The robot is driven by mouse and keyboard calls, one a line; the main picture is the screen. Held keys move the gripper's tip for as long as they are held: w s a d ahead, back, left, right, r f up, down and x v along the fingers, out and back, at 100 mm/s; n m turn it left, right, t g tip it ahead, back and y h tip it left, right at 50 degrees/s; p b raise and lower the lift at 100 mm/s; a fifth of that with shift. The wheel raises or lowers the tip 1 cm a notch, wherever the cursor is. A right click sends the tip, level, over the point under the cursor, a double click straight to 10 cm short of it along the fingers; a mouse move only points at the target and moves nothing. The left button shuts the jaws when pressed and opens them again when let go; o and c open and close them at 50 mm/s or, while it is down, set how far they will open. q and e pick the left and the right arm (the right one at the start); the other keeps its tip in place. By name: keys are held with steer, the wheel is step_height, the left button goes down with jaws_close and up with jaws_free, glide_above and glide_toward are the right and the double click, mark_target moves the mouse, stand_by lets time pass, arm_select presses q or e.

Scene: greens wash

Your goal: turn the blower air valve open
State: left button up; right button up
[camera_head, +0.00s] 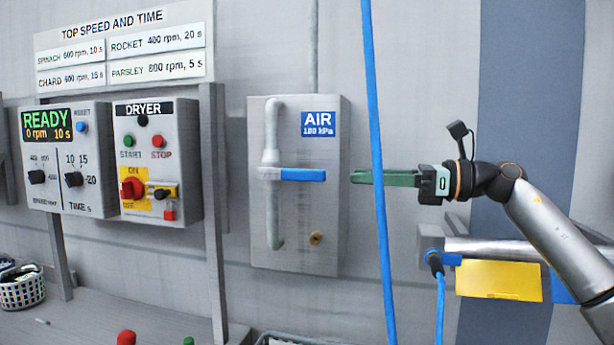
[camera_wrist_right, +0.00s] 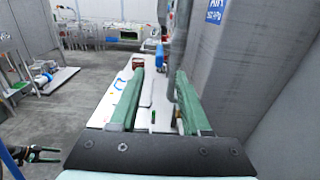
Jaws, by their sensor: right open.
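The air valve is a lever with a blue grip (camera_head: 303,174) on a vertical grey pipe (camera_head: 273,220), on the panel marked AIR (camera_head: 330,220). The lever lies horizontal, across the pipe, its blue end pointing right. My right gripper (camera_head: 355,177) is right of the blue end, level with it and apart from it. In the right wrist view, its green fingers (camera_wrist_right: 160,72) are open with nothing held. The blue grip (camera_wrist_right: 160,52) shows beyond the fingertips there. A black gripper-like shape (camera_wrist_right: 38,155) at the lower left may be my left gripper; its jaws are unclear.
A blue hose (camera_head: 372,90) hangs across the view and crosses in front of my right fingers. The dryer control box (camera_head: 188,190) stands left of the panel. A rail with a yellow plate (camera_head: 498,281) is below my right arm.

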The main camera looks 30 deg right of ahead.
mark_target(313, 173)
steer(key=p+x, duration=0.4)
steer(key=x, duration=0.5)
steer(key=shift+w+a+r, duration=0.15)
steer(key=shift+w+a, duration=0.05)
steer(key=shift+a, duration=0.15)
steer(key=shift+w+a, duration=0.4)
steer(key=shift+w, duration=0.2)
arm_select(q)
steer(key=shift+n+y, duration=0.3)
steer(key=shift+y, duration=0.1)
steer(key=a+r, duration=0.1)
steer(key=s+a+r, duration=0.1)
steer(key=a, duration=0.1)
steer(key=shift+s+r, duration=0.15)
steer(key=shift+s, duration=0.15)
arm_select(e)
steer(key=shift+c, duration=0.2)
arm_select(q)
steer(key=shift+d, duration=0.15)
arm_select(e)
jaws_close()
arm_select(q)
steer(key=shift+w+r, duration=0.1)
